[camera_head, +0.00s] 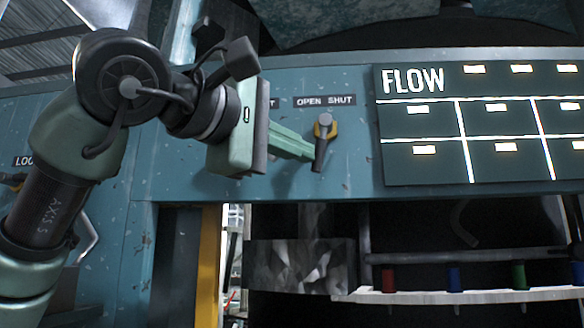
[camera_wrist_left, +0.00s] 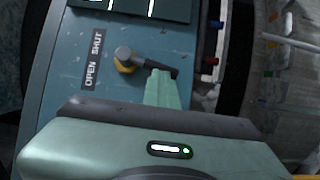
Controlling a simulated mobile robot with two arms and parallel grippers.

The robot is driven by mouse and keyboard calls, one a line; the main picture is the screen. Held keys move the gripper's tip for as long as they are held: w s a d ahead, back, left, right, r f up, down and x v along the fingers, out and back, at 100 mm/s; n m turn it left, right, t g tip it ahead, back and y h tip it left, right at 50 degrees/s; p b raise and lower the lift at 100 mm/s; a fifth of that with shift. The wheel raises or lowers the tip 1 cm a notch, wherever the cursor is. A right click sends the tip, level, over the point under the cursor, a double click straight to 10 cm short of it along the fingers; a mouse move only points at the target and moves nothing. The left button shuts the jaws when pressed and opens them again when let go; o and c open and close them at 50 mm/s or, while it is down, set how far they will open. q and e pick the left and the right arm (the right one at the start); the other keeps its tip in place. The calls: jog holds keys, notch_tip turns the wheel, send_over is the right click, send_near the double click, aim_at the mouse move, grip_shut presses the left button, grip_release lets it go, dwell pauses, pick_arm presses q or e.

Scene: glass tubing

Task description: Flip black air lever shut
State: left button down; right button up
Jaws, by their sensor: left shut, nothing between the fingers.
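The black lever (camera_head: 321,150) sits on the teal panel beneath the "OPEN SHUT" label (camera_head: 325,101). It has a grey round hub and a yellow base, and its handle points down. It also shows in the left wrist view (camera_wrist_left: 158,67). My left gripper (camera_head: 311,155) is shut and empty, with its green fingertips at the left side of the handle. In the left wrist view the fingertips (camera_wrist_left: 161,73) lie right against or just beside the handle; I cannot tell whether they touch. My right gripper is not in view.
A dark "FLOW" board (camera_head: 436,143) with lit tags is on the panel right of the lever. Below the panel is an open bay with a pale rack (camera_head: 480,296) holding coloured pieces. A yellow post (camera_head: 208,265) stands at the bay's left.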

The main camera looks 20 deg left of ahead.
aim_at(320, 161)
pick_arm(q)
jog(key=d+n+b, duration=0.1)
jog(key=f+n+t+b, duration=0.1)
jog(key=b, duration=0.1)
jog(key=d+n+t+b, duration=0.1)
jog(key=shift+w+d+f, duration=0.3)
jog(key=shift+w+f, duration=0.05)
jog(key=shift+w, duration=0.05)
jog(key=shift+d+n+b, duration=0.15)
jog(key=shift+n+b, duration=0.4)
jog(key=shift+n, duration=0.05)
jog(key=shift+w+d+r+n+t+b, duration=0.15)
jog(key=shift+w+d+r+b, duration=0.05)
jog(key=shift+d, duration=0.35)
jog(key=shift+w+d+r+n+t+b, duration=0.15)
jog(key=shift+d+r+b, duration=0.05)
jog(key=shift+d, duration=0.35)
jog(key=shift+w+d, duration=0.1)
jog(key=shift+d, duration=0.05)
